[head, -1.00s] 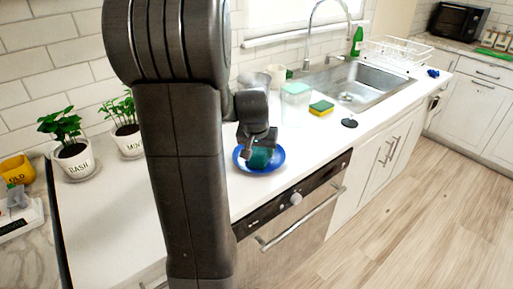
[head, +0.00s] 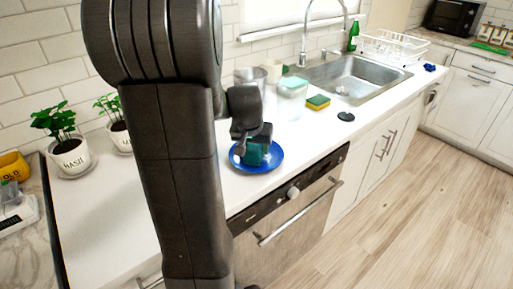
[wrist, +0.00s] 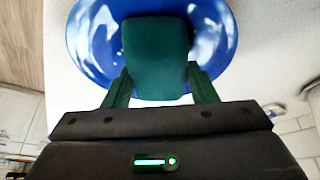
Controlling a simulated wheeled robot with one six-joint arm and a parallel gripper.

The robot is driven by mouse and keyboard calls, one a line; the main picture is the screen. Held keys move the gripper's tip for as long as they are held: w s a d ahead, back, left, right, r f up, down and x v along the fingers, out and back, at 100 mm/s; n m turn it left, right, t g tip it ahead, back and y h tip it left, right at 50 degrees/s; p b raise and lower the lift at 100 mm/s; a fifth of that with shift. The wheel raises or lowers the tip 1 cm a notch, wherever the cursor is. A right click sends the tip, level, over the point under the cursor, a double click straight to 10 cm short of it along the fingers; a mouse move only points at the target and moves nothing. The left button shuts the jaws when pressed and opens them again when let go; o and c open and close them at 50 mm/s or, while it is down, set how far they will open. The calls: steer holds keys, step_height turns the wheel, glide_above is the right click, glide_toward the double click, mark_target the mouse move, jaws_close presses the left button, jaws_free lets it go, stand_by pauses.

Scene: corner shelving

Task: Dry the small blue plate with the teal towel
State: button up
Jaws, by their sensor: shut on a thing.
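The small blue plate (head: 271,159) lies on the white counter, near its front edge above the oven. It also shows in the wrist view (wrist: 88,40), with shiny whitish patches on its surface. The teal towel (head: 253,155) is a folded bundle over the plate, and it shows in the wrist view (wrist: 156,58) between my fingers. My gripper (wrist: 160,82) is shut on the towel, with one finger at each side of it. In the head view my gripper (head: 251,141) is directly above the plate. Whether the towel presses on the plate is hard to tell.
A sponge (head: 318,102), a dark round item (head: 346,117) and a clear container (head: 293,87) lie to the right, before the sink (head: 352,80). A dish rack (head: 391,47) stands beyond. Potted plants (head: 70,155) stand at the left. Bare counter lies between the plants and my arm.

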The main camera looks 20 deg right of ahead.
steer(key=shift+w+a, duration=0.3)
steer(key=shift+w, duration=0.4)
steer(key=shift+w+d, duration=0.55)
steer(key=shift+w, duration=0.25)
steer(key=shift+s+d, duration=0.3)
steer(key=shift+s, duration=0.35)
steer(key=shift+s+d, duration=0.3)
steer(key=shift+s, duration=0.4)
steer(key=shift+s+d+r, duration=0.1)
steer(key=shift+s+d, duration=0.05)
steer(key=shift+s, duration=0.6)
steer(key=shift+w, duration=0.65)
steer(key=shift+w+a, duration=0.35)
steer(key=shift+w, duration=0.5)
